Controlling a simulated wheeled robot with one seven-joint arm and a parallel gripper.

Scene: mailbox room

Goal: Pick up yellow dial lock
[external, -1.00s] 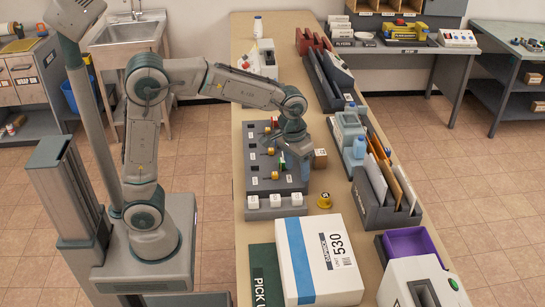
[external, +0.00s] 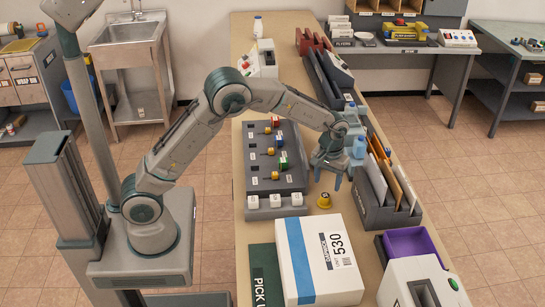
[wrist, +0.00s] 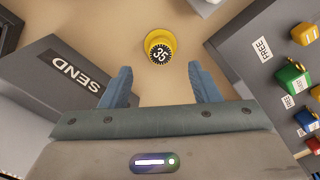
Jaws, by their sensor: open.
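The yellow dial lock (external: 324,201) stands on the tan table just behind the white package, between the grey lock board and the file rack. In the wrist view the yellow dial lock (wrist: 160,46) shows its black dial face marked 35, ahead of the fingertips and roughly centred between them. My gripper (external: 327,181) is above the table a little behind the lock, pointing down, with its fingers apart. In the wrist view my gripper (wrist: 158,86) is open and empty, with its two blue fingers on either side of bare table.
The grey board (external: 262,186) with small coloured locks stands to the left. The file rack (external: 386,207) with envelopes stands close on the right. The white package marked 530 (external: 312,265) lies in front. A purple bin (external: 410,244) is at front right. Bare table surrounds the lock.

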